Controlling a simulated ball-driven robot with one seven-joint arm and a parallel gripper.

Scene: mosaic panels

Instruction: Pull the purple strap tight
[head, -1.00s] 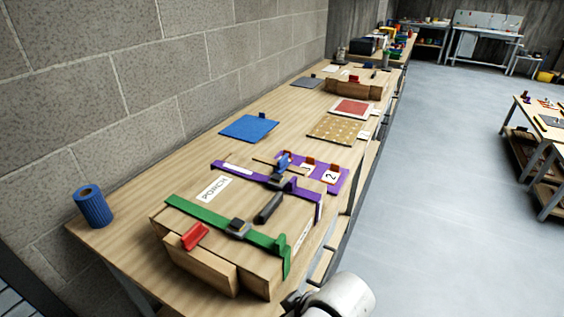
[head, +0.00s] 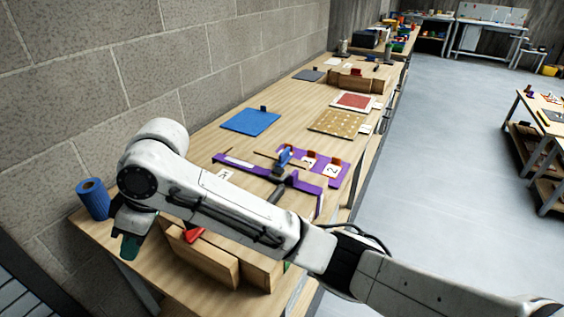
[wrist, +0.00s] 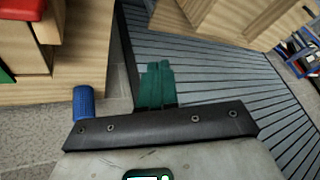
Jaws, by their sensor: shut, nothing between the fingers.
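My gripper (head: 130,247) is at the left front of the bench, away from the strap. Its green fingers are shut and empty, and they also show in the wrist view (wrist: 156,86). My arm hides the green strap and much of the box's front. The purple strap is not in the wrist view.
A blue cylinder (head: 94,198) stands at the bench's left corner, close to my gripper. A red block (head: 194,234) sits on the box front. A blue mat (head: 251,121) and a dotted panel (head: 337,123) lie farther back.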

